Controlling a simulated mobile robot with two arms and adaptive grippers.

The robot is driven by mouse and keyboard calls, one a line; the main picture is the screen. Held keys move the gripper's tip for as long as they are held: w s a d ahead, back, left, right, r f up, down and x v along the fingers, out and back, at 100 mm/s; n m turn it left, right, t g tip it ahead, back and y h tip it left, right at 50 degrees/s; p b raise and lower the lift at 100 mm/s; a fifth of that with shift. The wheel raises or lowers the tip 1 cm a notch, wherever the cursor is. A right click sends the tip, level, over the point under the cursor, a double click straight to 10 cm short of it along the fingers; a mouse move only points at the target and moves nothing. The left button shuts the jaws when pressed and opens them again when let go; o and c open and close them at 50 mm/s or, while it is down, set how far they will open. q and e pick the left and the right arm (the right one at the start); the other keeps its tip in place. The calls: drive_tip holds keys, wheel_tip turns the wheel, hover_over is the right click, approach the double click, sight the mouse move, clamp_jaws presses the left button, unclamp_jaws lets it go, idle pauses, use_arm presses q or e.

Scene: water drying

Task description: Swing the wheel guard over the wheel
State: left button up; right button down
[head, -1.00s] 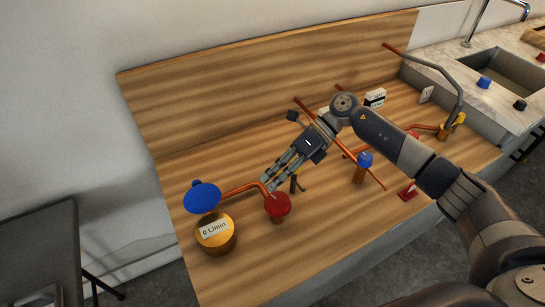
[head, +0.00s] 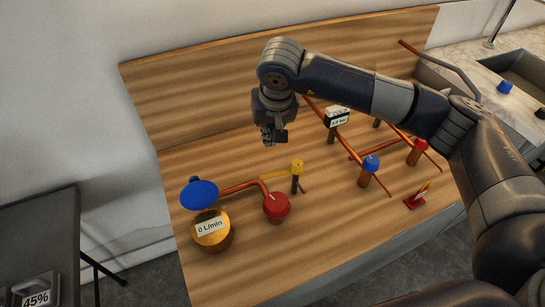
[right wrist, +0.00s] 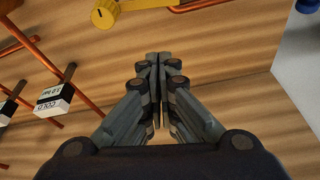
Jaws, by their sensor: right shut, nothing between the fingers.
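A round red piece (head: 276,206) sits at the end of a copper pipe on the wooden worktop. A yellow valve part (head: 297,166) with a flat yellow bar sticking out to the left stands behind it; its round knob also shows at the top of the right wrist view (right wrist: 105,14). I cannot tell for sure which part is the wheel guard and which the wheel. My right gripper (head: 272,138) is shut and empty, pointing down above and behind the yellow part, apart from it. Its closed fingers (right wrist: 158,60) show in the right wrist view. My left gripper is out of view.
A brass flow meter (head: 225,238) reading 0 L/min, with a tilted blue disc (head: 199,193), stands at the left. Blue (head: 371,164) and red (head: 421,144) valve caps, copper pipes and a COLD label (head: 337,117) lie to the right. The worktop's front left is clear.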

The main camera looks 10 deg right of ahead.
wheel_tip(320, 180, down, 9)
drive_tip(key=p, duration=0.5)
drive_tip(key=shift+s+p, duration=0.3)
drive_tip(key=shift+f, duration=0.1)
drive_tip(key=shift+n, duration=0.3)
drive_tip(key=shift+s+a+n+b, duration=0.15)
drive_tip(key=shift+n+b, duration=0.15)
drive_tip(key=shift+b, duration=0.3)
drive_tip(key=shift+s, duration=0.15)
